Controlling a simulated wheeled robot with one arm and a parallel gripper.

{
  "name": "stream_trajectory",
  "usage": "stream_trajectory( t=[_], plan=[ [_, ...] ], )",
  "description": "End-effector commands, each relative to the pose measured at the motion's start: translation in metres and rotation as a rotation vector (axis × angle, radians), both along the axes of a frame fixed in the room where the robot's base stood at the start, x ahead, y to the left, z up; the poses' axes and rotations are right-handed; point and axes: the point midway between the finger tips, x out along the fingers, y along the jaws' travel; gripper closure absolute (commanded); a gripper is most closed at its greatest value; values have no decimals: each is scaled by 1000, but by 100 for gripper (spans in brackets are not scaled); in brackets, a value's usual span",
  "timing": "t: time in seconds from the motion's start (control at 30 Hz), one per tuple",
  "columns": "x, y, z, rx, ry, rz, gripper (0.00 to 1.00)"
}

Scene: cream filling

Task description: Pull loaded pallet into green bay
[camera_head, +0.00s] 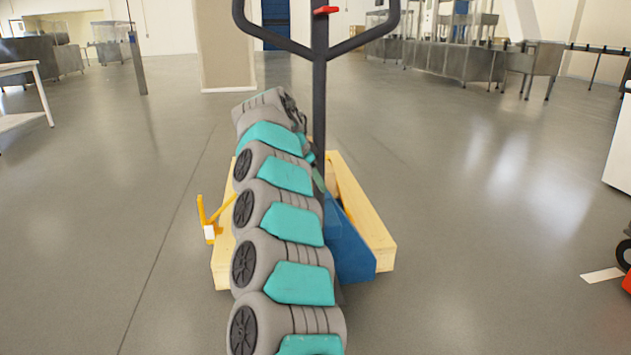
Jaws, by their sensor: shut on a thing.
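A pallet jack has a dark upright pole (319,105), a looped handle with a red lever at the top, and a blue body (350,245) at its foot. A pale wooden pallet (362,212) shows on both sides of the jack. Most of the pallet's middle, and whatever it bears, is hidden behind my arm and the jack. My grey and teal arm reaches forward from the bottom of the view. My gripper (298,114) is at the arm's far end beside the pole, shut on the pallet jack; its fingertips are mostly hidden. No green bay shows.
An orange-yellow bracket (209,220) stands at the pallet's left side. A pillar (223,50) rises behind. A white table (25,100) is at the left and steel equipment (450,60) at the back right. A white unit (619,145) is at the right edge.

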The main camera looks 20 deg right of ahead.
Motion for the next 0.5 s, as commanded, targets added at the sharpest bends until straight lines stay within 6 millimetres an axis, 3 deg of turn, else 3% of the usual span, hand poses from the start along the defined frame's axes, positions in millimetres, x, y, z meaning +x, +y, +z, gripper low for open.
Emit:
stream_trajectory(
  t=[0.03,0.27,0.5],
  plan=[
    [0,0,0,0,1,-1,74],
    [-1,0,0,1,1,-2,100],
    [-1,0,0,1,1,-2,100]
  ],
)
